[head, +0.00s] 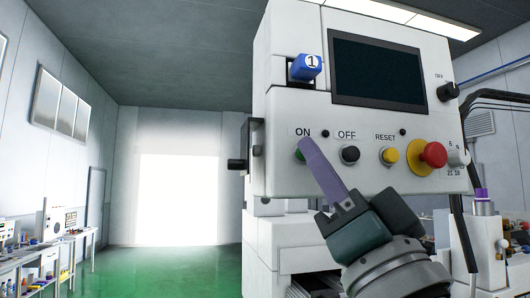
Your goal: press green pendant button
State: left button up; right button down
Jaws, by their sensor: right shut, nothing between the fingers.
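The green button (299,155) sits under the ON label on the front of the white control box (290,182). Only its left part shows. The purple fingers of my right gripper (305,143) are shut with nothing between them and cover the rest of it. Their tips overlap the green button in the head view; I cannot tell whether they touch it. My left gripper is not in view.
On the same panel are a black OFF button (350,155), a yellow RESET button (389,156) and a red mushroom knob (433,154). A dark screen (378,72) and a blue switch marked 1 (305,67) are above. Benches (40,258) line the left; green floor (165,268) is clear.

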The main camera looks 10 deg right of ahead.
jog(key=shift+s, duration=0.1)
jog(key=shift+s+d+p, duration=0.1)
jog(key=shift+s+p, duration=0.3)
jog(key=shift+s, duration=0.4)
jog(key=s+p, duration=0.1)
jog(key=s, duration=0.4)
jog(key=shift+d+p, duration=0.2)
jog(key=shift+p, duration=0.1)
jog(key=shift+a, duration=0.1)
dwell(0.6)
